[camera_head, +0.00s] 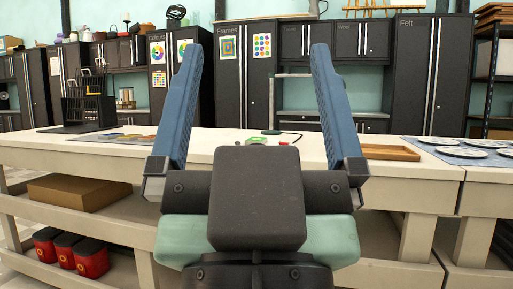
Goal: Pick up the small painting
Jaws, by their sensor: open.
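My gripper (256,48) rises in the foreground with its two blue fingers wide apart and nothing between them. It is in front of the long white worktable (400,172), as seen in the head view. I cannot clearly make out a small painting. A flat, coloured item (125,137) lies on the table at the left, too small to identify. Small square pictures hang on the dark cabinets behind, one with a blue and yellow pattern (227,48) and one with coloured dots (262,46). My gripper hides part of the table.
A black rack (85,108) stands on the table at the left. A green item (256,140) lies near the middle. A wooden tray (390,152) is right of my gripper, with white plates (460,152) farther right. Red containers (90,258) and a brown box (78,192) sit below.

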